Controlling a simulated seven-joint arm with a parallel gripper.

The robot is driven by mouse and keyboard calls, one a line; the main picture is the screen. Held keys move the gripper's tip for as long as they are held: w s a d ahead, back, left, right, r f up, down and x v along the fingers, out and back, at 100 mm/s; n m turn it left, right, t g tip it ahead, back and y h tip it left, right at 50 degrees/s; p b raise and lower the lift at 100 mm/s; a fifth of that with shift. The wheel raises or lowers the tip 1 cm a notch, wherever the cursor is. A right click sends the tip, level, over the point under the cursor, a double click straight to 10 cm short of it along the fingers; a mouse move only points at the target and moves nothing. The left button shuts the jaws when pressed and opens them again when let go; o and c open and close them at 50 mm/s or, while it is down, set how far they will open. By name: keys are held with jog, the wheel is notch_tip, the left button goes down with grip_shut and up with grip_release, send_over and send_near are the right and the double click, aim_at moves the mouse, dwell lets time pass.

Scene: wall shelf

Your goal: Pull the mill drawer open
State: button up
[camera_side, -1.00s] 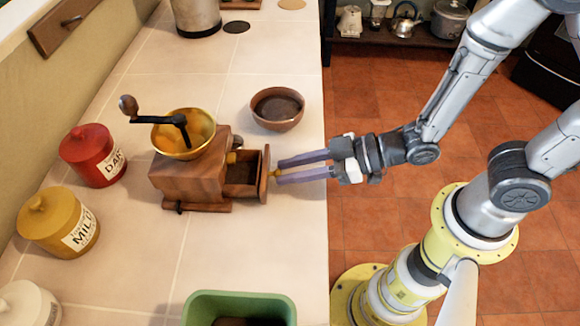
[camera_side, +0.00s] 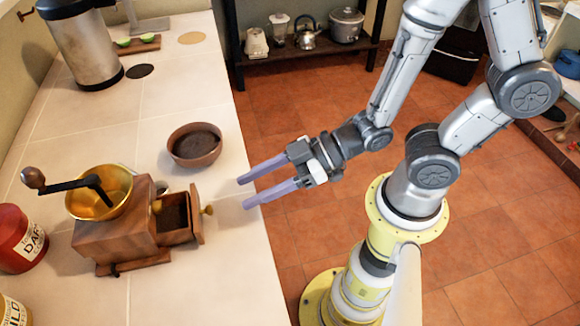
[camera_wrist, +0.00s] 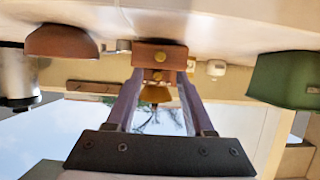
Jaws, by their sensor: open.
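The wooden mill (camera_side: 115,237) stands on the tiled counter with a brass bowl (camera_side: 112,201) and a crank on top. Its drawer (camera_side: 175,215) is pulled out to the right, and dark contents show inside. A brass knob (camera_side: 207,209) sits on the drawer front. My gripper (camera_side: 245,192) is open and empty, to the right of the knob and apart from it, over the counter's edge. In the wrist view, the drawer front with its knob (camera_wrist: 160,57) appears between and beyond my two fingers.
A brown bowl (camera_side: 195,147) stands behind the drawer. A red jar (camera_side: 18,240) is left of the mill, and a metal canister (camera_side: 83,45) is at the back. A green container (camera_wrist: 285,78) shows in the wrist view. The counter in front of the drawer is clear.

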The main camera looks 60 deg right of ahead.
jog(key=v, duration=0.7)
dwell(0.5)
jog(key=shift+s+r, duration=0.1)
